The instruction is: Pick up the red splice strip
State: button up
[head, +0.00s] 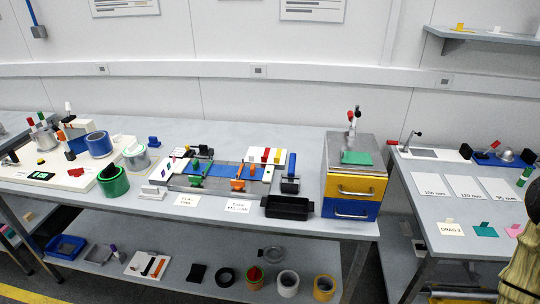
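I cannot tell which is the red splice strip. My gripper is not in view.
A blue strip (228,170) lies across a grey plate with green and orange clamps. A black tray (287,207) and a yellow-and-blue drawer unit (352,190) stand right of it. Tape rolls (113,181) are at left. A tan object (525,262) blocks the lower right.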

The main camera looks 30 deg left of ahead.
aim_at(264, 158)
jog(key=u, duration=1.35)
